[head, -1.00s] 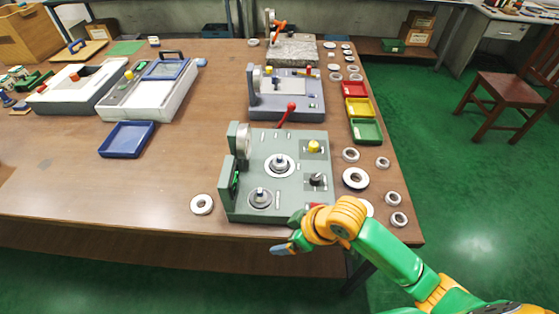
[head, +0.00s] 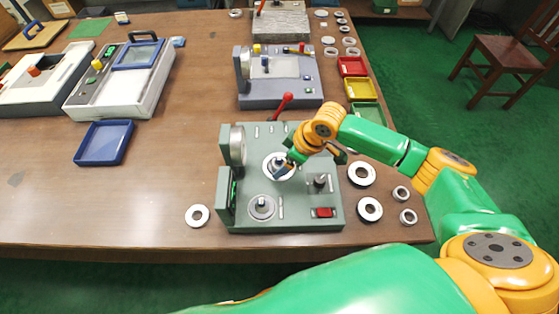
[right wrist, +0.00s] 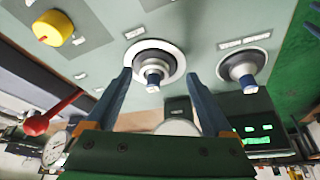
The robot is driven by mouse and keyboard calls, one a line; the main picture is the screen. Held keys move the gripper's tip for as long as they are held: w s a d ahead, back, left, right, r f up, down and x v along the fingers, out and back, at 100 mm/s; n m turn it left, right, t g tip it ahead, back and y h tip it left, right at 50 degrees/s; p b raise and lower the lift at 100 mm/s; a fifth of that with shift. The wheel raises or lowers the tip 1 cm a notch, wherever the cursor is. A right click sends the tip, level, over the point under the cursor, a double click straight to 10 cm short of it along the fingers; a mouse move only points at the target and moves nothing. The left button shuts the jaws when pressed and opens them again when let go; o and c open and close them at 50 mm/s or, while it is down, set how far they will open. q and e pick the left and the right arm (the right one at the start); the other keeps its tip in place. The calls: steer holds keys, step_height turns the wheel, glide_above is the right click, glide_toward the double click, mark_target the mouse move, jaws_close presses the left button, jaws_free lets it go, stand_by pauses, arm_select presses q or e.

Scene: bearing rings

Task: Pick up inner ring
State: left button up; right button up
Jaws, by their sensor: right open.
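My right gripper (head: 286,168) is over the green-grey fixture (head: 240,213), close to its upper post. In the right wrist view my right gripper (right wrist: 159,80) is open, with its two blue fingers apart. A pale ring (right wrist: 176,58) surrounds a dark-based post (right wrist: 153,78) with a metal tip, seen between and just beyond the fingertips. A second post with a ring-shaped base (right wrist: 244,66) stands beside it, outside the fingers. In the head view the gripper partly hides the upper post's ring (head: 268,160). I cannot tell whether the fingers touch anything. My left gripper is out of view.
A loose ring (head: 197,216) lies left of the fixture. Several rings, such as one large ring (head: 370,209), lie to its right near the table edge. A red-knobbed lever (head: 285,100) rises behind. A blue tray (head: 104,142) sits left, with bare table between.

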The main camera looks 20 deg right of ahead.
steer(key=shift+w+a+f, duration=0.1)
steer(key=shift+w+f, duration=0.2)
steer(key=shift+f, duration=0.25)
steer(key=shift+w+f, duration=0.3)
steer(key=shift+w, duration=0.15)
steer(key=shift+c, duration=1.3)
steer(key=shift+s+r, duration=0.2)
steer(key=shift+s, duration=0.05)
steer(key=c, duration=1.1)
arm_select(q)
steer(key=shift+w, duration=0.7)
arm_select(e)
steer(key=shift+w, duration=0.1)
jaws_close()
